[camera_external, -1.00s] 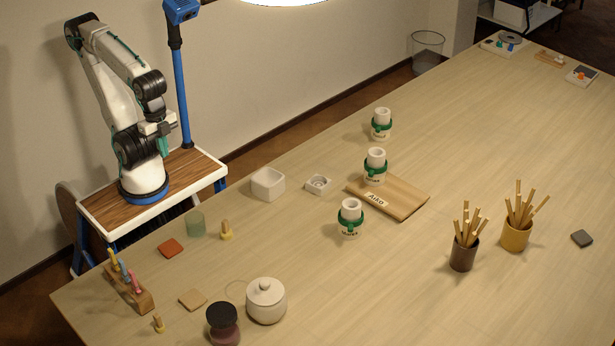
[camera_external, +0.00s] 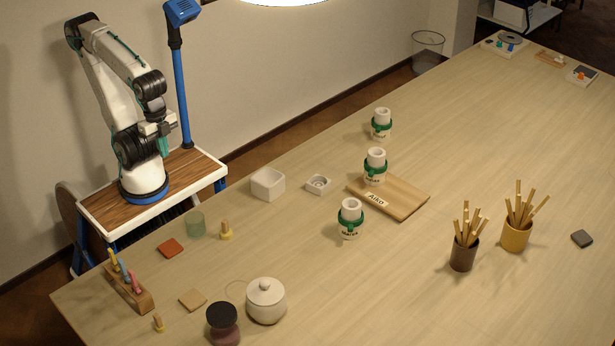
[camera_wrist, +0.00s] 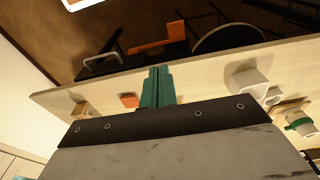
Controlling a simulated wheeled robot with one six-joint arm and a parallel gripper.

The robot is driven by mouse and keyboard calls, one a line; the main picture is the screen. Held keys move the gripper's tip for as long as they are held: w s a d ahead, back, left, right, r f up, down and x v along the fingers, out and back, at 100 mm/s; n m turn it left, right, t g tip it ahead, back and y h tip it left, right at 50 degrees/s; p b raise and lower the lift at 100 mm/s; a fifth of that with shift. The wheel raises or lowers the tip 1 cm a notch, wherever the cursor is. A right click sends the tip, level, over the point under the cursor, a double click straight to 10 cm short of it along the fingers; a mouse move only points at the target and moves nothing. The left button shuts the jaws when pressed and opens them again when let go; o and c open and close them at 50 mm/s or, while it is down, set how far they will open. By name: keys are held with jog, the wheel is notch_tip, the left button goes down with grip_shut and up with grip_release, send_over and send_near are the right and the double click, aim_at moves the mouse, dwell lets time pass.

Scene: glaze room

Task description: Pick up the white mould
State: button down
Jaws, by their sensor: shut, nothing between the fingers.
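Three white cylindrical moulds with green bands and dark lettering stand upright on the table. One (camera_external: 382,123) is farthest back, one (camera_external: 375,165) stands on a wooden board, and one (camera_external: 350,217) is nearest the camera. I cannot tell which one the task means. A white square hollow block (camera_external: 268,184) and a smaller white block with a round recess (camera_external: 318,184) stand to their left. My gripper (camera_external: 163,146) is shut and empty above my base, well left of all these. In the wrist view its green fingers (camera_wrist: 157,87) are together, and a green-banded mould (camera_wrist: 300,122) shows at right.
The wooden board (camera_external: 405,193) bears a label, "Aiko". Two stick-filled cups (camera_external: 463,255) (camera_external: 515,236) stand right. The far middle is clear.

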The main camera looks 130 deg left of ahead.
jog(key=shift+c, duration=2.2)
grip_release()
